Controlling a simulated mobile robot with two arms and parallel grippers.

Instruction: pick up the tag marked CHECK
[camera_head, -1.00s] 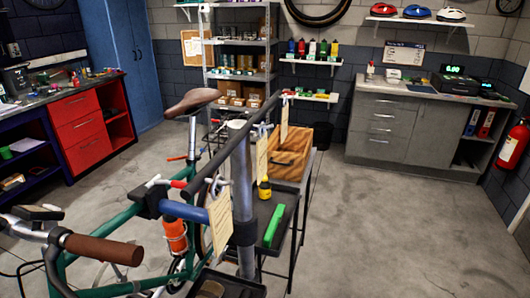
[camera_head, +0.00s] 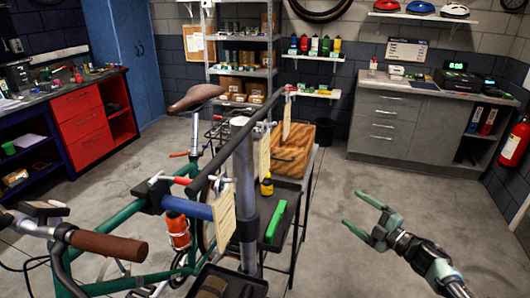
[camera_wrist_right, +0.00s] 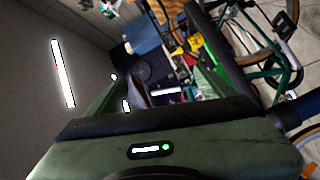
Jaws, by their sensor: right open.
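Three cream paper tags hang from the dark bar of the bike stand in the head view. The near tag (camera_head: 223,220) hangs by the blue clamp, the middle tag (camera_head: 265,157) hangs above the side tray, and the far tag (camera_head: 286,118) hangs near the bar's far end. Their writing is too small to read, so I cannot tell which is marked CHECK. My right gripper (camera_head: 352,208) is open and empty, over the floor to the right of the stand and apart from all tags. My left gripper is not in view.
The green bicycle (camera_head: 130,212) is clamped in the stand (camera_head: 244,180). Beside it, a black tray (camera_head: 287,208) holds a green item (camera_head: 275,222) and a yellow bottle (camera_head: 266,187). The floor (camera_head: 390,185) on the right is clear.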

